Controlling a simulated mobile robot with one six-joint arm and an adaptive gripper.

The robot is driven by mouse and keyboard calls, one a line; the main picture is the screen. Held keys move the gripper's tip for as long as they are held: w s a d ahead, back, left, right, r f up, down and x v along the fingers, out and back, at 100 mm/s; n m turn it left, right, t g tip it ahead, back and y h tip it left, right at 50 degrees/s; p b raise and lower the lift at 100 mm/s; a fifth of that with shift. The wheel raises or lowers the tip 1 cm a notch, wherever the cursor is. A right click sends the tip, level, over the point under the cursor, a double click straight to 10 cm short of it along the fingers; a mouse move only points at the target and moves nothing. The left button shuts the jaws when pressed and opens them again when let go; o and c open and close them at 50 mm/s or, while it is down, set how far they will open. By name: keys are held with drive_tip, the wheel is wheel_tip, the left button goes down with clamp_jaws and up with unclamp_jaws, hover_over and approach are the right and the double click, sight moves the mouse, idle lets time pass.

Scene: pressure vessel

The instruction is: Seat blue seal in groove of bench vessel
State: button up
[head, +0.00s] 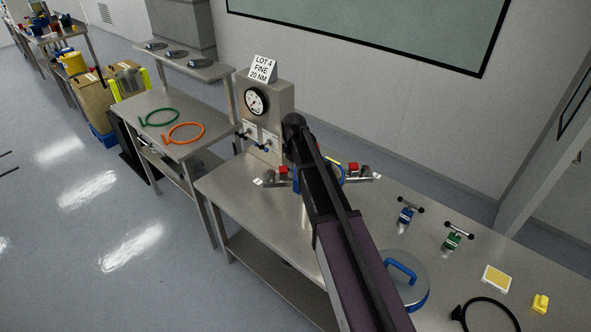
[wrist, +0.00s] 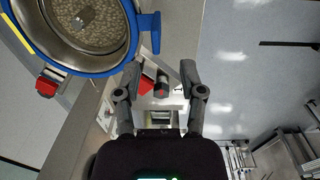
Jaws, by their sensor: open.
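The bench vessel shows in the wrist view as an open round steel bowl (wrist: 55,42) with a speckled bottom. A blue ring, which looks like the blue seal (wrist: 156,30), runs around its rim, with a tab at its right side. I cannot tell whether it sits fully in the groove. In the head view my arm covers most of the vessel; a blue edge (head: 296,179) shows beside the arm.
A gauge box (head: 266,105) stands behind. Green (head: 158,117) and orange (head: 184,133) rings lie on the side table.

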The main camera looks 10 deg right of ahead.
drive_tip(key=shift+a+r+p, duration=0.1)
drive_tip(key=shift+r+p, duration=1.55)
drive_tip(key=shift+r, duration=0.3)
drive_tip(key=shift+s, duration=0.1)
drive_tip(key=s+d+f+m+b, duration=0.2)
drive_tip(key=s+f+m+b, duration=0.2)
drive_tip(key=s+f+b, duration=0.4)
drive_tip(key=s+d+f+m+b, duration=0.2)
drive_tip(key=s+f+m+b, duration=0.2)
drive_tip(key=s+f+b, duration=0.5)
drive_tip(key=s, duration=0.8)
drive_tip(key=shift+d, duration=0.4)
